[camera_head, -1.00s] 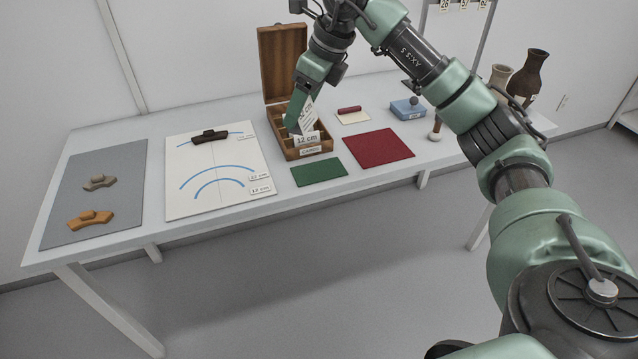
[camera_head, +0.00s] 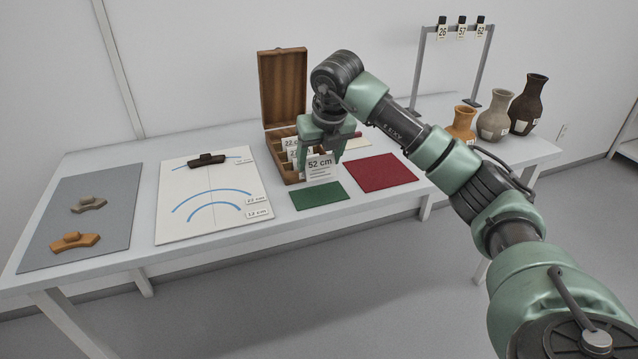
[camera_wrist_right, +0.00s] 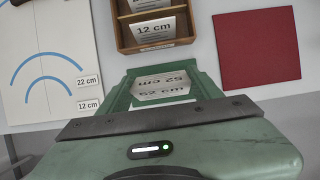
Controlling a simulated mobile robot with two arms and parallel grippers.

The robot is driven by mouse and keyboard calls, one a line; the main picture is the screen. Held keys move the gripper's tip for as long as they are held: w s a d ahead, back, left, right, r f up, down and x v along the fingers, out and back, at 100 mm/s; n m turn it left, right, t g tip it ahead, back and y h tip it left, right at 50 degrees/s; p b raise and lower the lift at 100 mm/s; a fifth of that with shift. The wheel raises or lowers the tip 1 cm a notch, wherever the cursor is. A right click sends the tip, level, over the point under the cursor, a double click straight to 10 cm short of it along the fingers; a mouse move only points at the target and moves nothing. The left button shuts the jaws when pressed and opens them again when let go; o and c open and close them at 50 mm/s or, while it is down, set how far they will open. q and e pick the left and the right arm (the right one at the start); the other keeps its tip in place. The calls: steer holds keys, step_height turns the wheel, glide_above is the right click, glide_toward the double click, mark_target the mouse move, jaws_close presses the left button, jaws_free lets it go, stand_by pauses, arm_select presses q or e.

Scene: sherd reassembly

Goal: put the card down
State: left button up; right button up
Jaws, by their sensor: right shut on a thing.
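My right gripper (camera_head: 321,160) is shut on a white card (camera_head: 320,170) printed "52 cm". It holds the card upright in front of the wooden card box (camera_head: 284,85), near the back edge of the green mat (camera_head: 322,197). I cannot tell the exact height of the card above the table. In the right wrist view the card (camera_wrist_right: 162,88) shows between the fingers, its print upside down. The green mat is hidden behind the gripper there. The open box holds other cards, including a "12 cm" card (camera_wrist_right: 154,30). My left gripper is not in view.
A red mat (camera_head: 381,173) lies right of the green one. A white board (camera_head: 180,222) with blue arcs and a dark sherd, and a grey mat (camera_head: 110,190) with two sherds, lie to the left. Vases (camera_head: 527,104) and a tag rack (camera_head: 421,60) stand at the right.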

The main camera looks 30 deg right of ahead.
mark_target(321, 170)
step_height(321, 170, down, 6)
steer(key=shift+f+b, duration=0.1)
steer(key=shift+b, duration=0.25)
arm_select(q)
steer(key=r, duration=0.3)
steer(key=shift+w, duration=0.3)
arm_select(e)
steer(key=o, duration=1.3)
steer(key=shift+r, duration=0.25)
steer(key=shift+s+r, duration=0.1)
steer(key=shift+r, duration=0.25)
arm_select(q)
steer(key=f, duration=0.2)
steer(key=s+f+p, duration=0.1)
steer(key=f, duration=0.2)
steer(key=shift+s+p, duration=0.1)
steer(key=shift+p, duration=0.2)
arm_select(e)
steer(key=v, duration=1.1)
steer(key=shift+s, duration=0.2)
steer(key=shift+a, duration=0.1)
